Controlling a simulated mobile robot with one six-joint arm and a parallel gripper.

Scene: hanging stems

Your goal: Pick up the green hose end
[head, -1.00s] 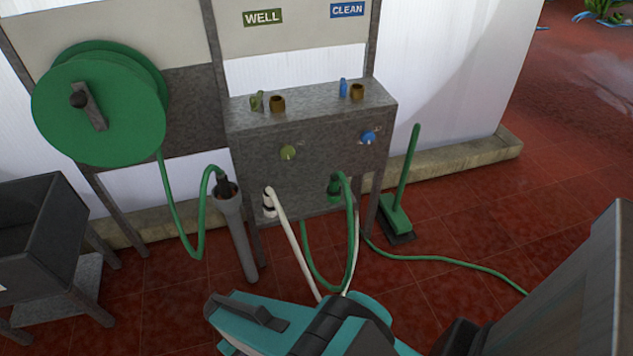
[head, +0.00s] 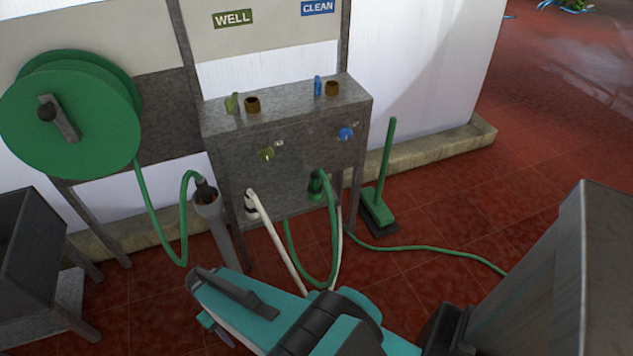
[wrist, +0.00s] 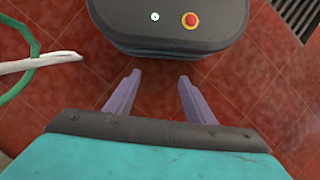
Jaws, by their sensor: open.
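A green hose end with a green fitting (head: 316,186) sits at the front of the grey metal cabinet, right of a white hose end (head: 250,203). Its green hose loops down toward the floor. A second green hose, from the reel, ends in a dark nozzle (head: 205,190) in the mouth of a grey tube. My gripper (wrist: 160,82) is open and empty, its two purple fingers apart over red tiles. In the head view my teal arm is in front of and below the cabinet, away from both ends. In the wrist view a green hose (wrist: 30,60) shows at left.
The green reel (head: 70,115) hangs at left above a dark basin (head: 30,245). The grey tube (head: 212,225) stands left of the cabinet (head: 290,150). A green broom (head: 385,180) stands at right. Another green hose (head: 430,249) crosses the open red floor. A white hose (wrist: 45,62) is near my gripper.

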